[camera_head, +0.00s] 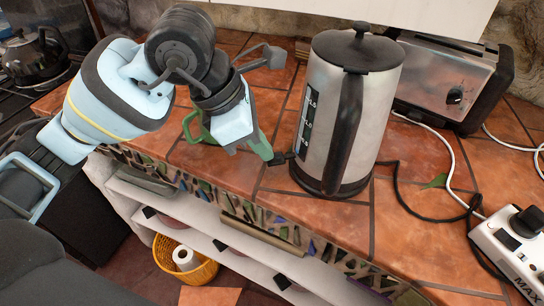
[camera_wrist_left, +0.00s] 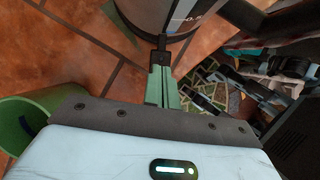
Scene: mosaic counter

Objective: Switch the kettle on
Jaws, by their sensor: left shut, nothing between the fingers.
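The kettle (camera_head: 345,105) is a steel cylinder with a black lid, black handle and black base, standing upright on the tiled counter. Its lower side also shows at the top of the left wrist view (camera_wrist_left: 185,12). My left gripper (camera_head: 279,158) is shut and empty. Its green fingers point at the lower left side of the kettle, close to the black base. In the left wrist view the fingertips (camera_wrist_left: 162,45) are at the kettle's bottom edge. A small dark piece lies there; I cannot tell whether it is the switch or whether the fingers touch it.
A green mug (camera_wrist_left: 22,122) stands beside my left gripper. A toaster (camera_head: 450,80) is behind the kettle to the right. A power strip (camera_head: 515,240) and cables lie at the right. The counter's mosaic front edge (camera_head: 290,232) is close to the kettle.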

